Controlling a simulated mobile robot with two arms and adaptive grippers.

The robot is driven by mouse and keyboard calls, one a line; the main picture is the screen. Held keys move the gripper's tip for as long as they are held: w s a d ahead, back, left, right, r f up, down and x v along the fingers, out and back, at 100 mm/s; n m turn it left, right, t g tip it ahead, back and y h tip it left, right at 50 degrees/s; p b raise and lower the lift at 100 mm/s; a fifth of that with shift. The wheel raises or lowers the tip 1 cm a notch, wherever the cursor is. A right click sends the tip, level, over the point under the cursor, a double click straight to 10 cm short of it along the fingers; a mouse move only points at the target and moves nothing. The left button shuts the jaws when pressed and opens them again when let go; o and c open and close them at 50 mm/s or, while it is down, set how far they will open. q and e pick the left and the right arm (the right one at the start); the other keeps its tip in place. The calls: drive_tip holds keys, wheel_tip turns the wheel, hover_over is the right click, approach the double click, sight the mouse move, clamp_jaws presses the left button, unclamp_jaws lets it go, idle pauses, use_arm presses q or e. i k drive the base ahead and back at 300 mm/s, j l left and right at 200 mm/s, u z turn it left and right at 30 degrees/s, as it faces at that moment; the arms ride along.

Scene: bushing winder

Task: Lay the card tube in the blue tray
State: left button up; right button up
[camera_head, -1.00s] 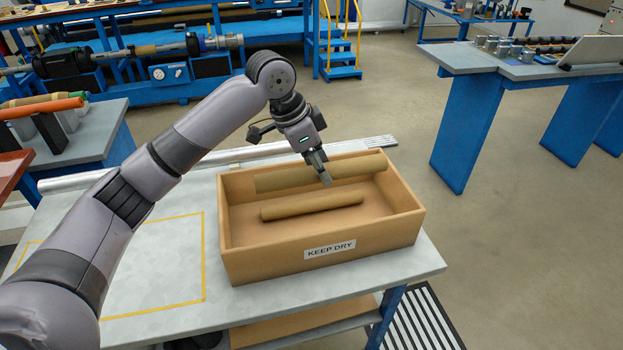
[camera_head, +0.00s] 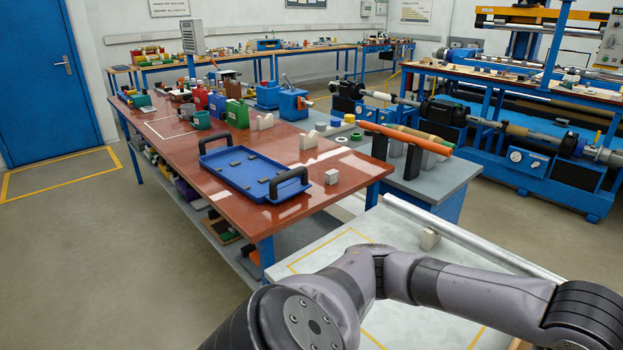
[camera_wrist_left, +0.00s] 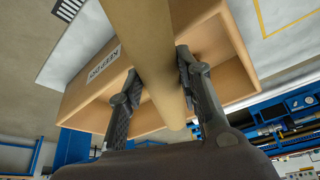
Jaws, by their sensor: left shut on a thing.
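The blue tray (camera_head: 250,161) lies on the red bench top in the head view, with a black handle at each end and several small dark blocks in it. In the left wrist view my left gripper (camera_wrist_left: 158,80) is shut on a tan card tube (camera_wrist_left: 145,35), one finger on each side of it. The tube shows in front of the open KEEP DRY box (camera_wrist_left: 90,84), and its exact clearance from the box is hard to tell. The left gripper is outside the head view; only my left arm shows there. My right gripper is not in view.
The red bench (camera_head: 330,180) also holds a small pale block (camera_head: 331,176) beside the tray and coloured parts farther back. An orange rod (camera_head: 410,138) rests on black stands to its right. A silver bar (camera_head: 465,240) lies along the pale table near my arm.

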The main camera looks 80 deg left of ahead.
sight(238, 178)
drive_tip(key=u, duration=2.9)
